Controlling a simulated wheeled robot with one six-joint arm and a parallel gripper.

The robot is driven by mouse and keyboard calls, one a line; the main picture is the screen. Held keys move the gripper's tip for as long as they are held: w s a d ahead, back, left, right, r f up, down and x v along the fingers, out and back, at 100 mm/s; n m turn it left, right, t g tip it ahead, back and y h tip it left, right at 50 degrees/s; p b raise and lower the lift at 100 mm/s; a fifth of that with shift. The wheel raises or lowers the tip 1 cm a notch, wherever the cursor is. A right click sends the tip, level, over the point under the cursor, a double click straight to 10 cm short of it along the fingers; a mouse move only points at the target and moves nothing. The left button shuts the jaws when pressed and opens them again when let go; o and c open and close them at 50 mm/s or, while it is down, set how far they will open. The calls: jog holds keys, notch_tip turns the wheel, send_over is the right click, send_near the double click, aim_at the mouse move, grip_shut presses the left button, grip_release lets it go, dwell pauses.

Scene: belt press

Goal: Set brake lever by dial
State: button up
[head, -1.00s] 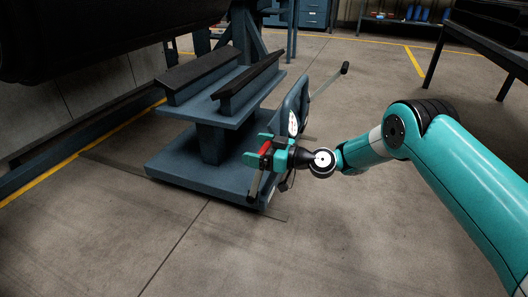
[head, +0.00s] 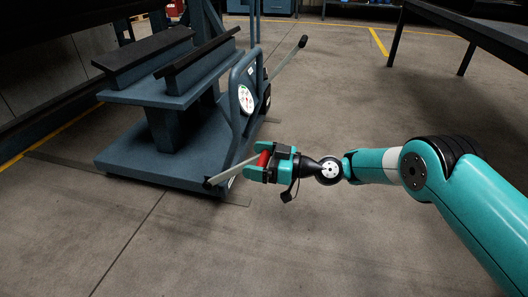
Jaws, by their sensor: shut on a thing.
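A brake lever, a grey bar (head: 232,171) with a red grip (head: 263,158), slants up to the right beside the blue press stand in the head view. My gripper (head: 264,162) is shut on the red grip. The bar's lower left end is dark and lies near the base's front corner; where it joins the stand is unclear. A round white dial (head: 246,98) with coloured marks sits on the stand's blue side plate (head: 237,85), above and left of my gripper. It is too small to read.
A second bar with a black knob (head: 303,41) sticks out to the upper right from the side plate. The stand's base (head: 150,172) is low on the floor. A dark table (head: 470,30) stands at upper right. The floor in front is clear.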

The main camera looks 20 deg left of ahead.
jog(key=shift+d+f, duration=0.45)
jog(key=shift+d, duration=0.05)
jog(key=o, duration=1)
jog(key=shift+c, duration=0.2)
